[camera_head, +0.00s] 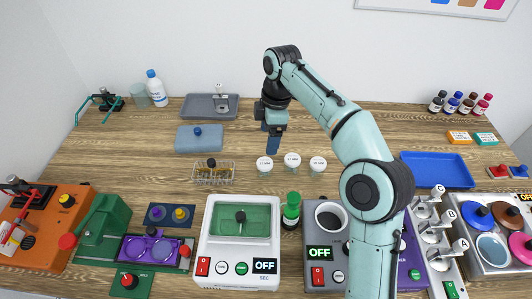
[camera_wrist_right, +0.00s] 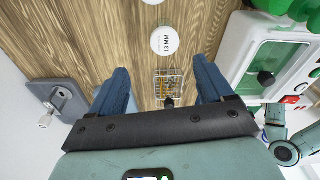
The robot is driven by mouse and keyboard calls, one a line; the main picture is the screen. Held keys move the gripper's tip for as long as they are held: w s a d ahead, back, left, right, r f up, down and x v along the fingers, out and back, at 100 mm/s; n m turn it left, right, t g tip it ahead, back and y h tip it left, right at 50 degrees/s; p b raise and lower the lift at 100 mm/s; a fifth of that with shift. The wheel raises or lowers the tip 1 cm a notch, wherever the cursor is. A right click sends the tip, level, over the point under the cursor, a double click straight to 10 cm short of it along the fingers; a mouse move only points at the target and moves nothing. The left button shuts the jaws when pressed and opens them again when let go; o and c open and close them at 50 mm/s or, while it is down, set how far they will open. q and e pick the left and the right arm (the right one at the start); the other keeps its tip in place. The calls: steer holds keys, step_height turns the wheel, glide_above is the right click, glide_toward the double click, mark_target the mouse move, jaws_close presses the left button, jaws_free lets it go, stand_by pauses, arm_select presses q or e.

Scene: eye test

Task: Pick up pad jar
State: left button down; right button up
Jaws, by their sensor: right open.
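Three small clear jars with white labelled lids stand in a row on the wooden table: a left jar (camera_head: 264,166), a middle jar (camera_head: 292,161) and a right jar (camera_head: 318,165). Their labels are too small to read surely in the head view. My right gripper (camera_head: 272,145) points down just behind the left jar, apart from it. In the right wrist view the gripper (camera_wrist_right: 162,80) is open and empty, with its blue fingers wide apart. A jar lid marked 13 MM (camera_wrist_right: 164,41) shows beyond the fingertips. My left gripper is not in view.
A wire basket (camera_head: 213,173) stands left of the jars; it shows between my fingers in the wrist view (camera_wrist_right: 170,86). A blue-grey box (camera_head: 192,146) and a grey tray (camera_head: 198,109) stand behind it. Devices and a green bottle (camera_head: 291,208) line the front. A blue tray (camera_head: 436,172) lies right.

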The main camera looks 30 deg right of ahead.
mark_target(266, 163)
steer(key=f, duration=0.2)
steer(key=f+b, duration=0.1)
steer(key=f, duration=0.1)
steer(key=a+f+b, duration=0.1)
steer(key=f, duration=0.2)
steer(key=shift+f, duration=0.6)
steer(key=f, duration=0.1)
steer(key=f+b, duration=0.1)
steer(key=f, duration=0.2)
steer(key=shift+s+a+f+b, duration=0.2)
steer(key=shift+a+b, duration=0.1)
steer(key=shift+b, duration=0.05)
steer(key=shift+f, duration=0.3)
steer(key=shift+c, duration=0.3)
steer(key=c, duration=1)
